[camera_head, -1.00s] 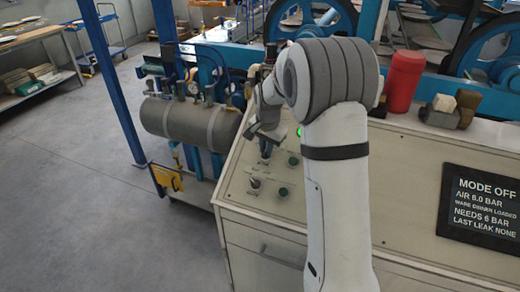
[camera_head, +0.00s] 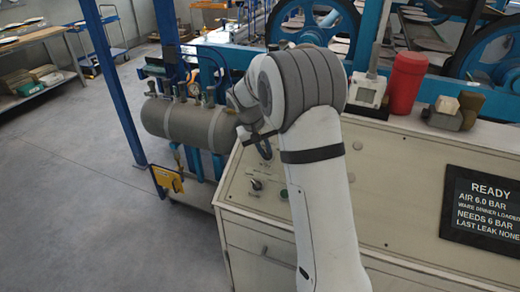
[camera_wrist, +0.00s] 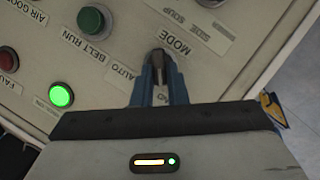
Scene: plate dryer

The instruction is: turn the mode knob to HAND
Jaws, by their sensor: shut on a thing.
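The mode knob (camera_wrist: 160,58) is a dark knob beside the printed word MODE on the cream control panel (camera_wrist: 205,75). My gripper (camera_wrist: 160,78) is shut on it, with blue-grey fingers on both sides in the wrist view. The word AUTO shows left of the fingers; other position labels are partly covered, and I cannot tell exactly where the knob points. In the head view my gripper (camera_head: 263,147) reaches down to the panel, and my arm hides most of the knob. The black display (camera_head: 490,209) reads READY, AIR 6.0 BAR.
Near the knob are a dark green button (camera_wrist: 90,19), a lit green lamp (camera_wrist: 61,95) and a red lamp (camera_wrist: 8,58). A lower knob (camera_head: 256,184) sits nearer the panel's front. A red canister (camera_head: 405,82) and a grey tank (camera_head: 185,124) stand behind. Open floor lies left.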

